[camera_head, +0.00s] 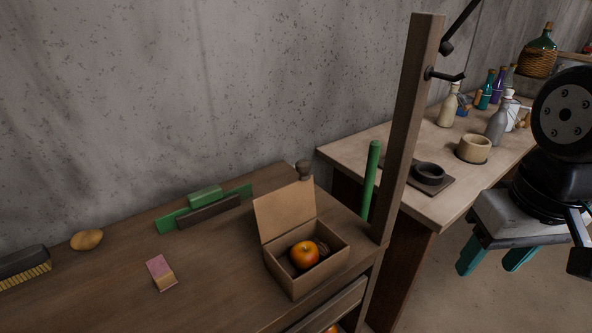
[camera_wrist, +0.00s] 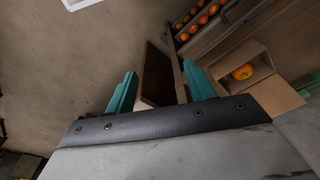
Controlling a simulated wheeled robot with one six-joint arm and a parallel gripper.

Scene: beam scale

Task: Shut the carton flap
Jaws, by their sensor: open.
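The small brown carton (camera_head: 295,284) stands on the wooden bench with its flap (camera_head: 285,211) raised at the back left, standing up. A red-orange apple (camera_head: 304,255) and a darker brown item (camera_head: 322,247) lie inside. In the wrist view the carton (camera_wrist: 229,72) is at the upper right, with its flap (camera_wrist: 277,97) sticking out and the apple (camera_wrist: 242,72) inside. My gripper (camera_head: 495,259), with teal fingers, is at the right of the head view, well apart from the carton. It is open with nothing held; its fingers also show in the wrist view (camera_wrist: 161,82).
A wooden post (camera_head: 408,130) rises between the carton's bench (camera_head: 215,285) and a second table (camera_head: 405,205) with bottles, a wooden bowl (camera_head: 473,149) and a dark dish (camera_head: 429,174). A pink-topped block (camera_head: 160,272), potato (camera_head: 87,240) and brush (camera_head: 24,266) lie left of the carton.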

